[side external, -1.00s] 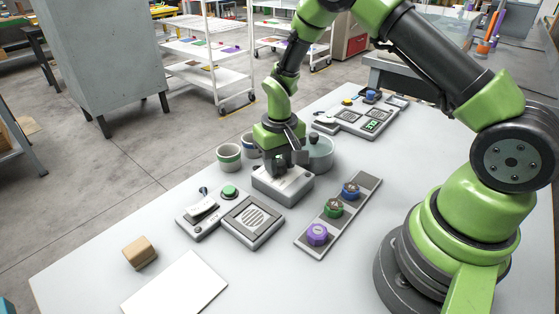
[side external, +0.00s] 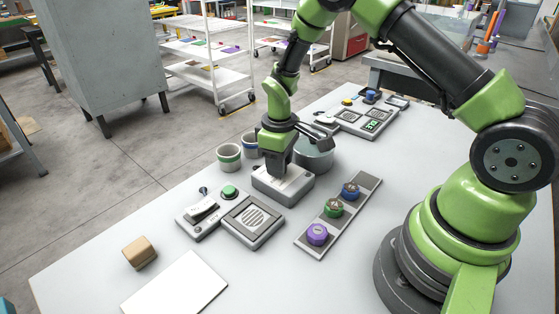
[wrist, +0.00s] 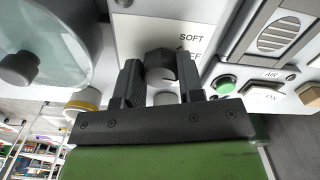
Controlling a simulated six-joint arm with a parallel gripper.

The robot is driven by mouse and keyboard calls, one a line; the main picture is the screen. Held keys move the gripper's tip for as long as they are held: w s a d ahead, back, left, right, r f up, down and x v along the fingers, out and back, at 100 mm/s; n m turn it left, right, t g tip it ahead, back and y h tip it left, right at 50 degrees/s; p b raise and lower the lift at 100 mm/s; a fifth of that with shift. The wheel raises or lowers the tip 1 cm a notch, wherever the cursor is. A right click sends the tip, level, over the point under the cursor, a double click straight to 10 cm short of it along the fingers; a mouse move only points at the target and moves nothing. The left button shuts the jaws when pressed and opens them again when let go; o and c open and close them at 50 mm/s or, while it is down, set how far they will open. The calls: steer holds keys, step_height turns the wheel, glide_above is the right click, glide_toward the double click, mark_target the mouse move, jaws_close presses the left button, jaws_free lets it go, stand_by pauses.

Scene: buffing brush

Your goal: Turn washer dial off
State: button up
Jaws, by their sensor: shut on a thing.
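The washer dial is a dark knob (wrist: 160,60) on a light grey box; this box (side external: 283,188) sits mid-table in the side view. In the wrist view its white panel (wrist: 138,30) carries the word SOFT and, below it, a partly covered label ending in "FF". My gripper (side external: 281,170) points down at the box top. In the wrist view its two dark fingers (wrist: 161,78) are closed on the dial, one on each side. The dial is hidden by the fingers in the side view. I cannot tell exactly which label it points to.
A round grey-teal pot (side external: 317,156) stands close behind the box, with cups (side external: 229,157) to the left. A strip of coloured knobs (side external: 334,208) lies right. A tan block (side external: 139,253) is front left.

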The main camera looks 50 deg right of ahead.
steer(key=shift+n, duration=0.7)
steer(key=o, duration=0.9)
steer(key=shift+r, duration=0.1)
step_height(320, 180, up, 9)
steer(key=shift+r, duration=0.4)
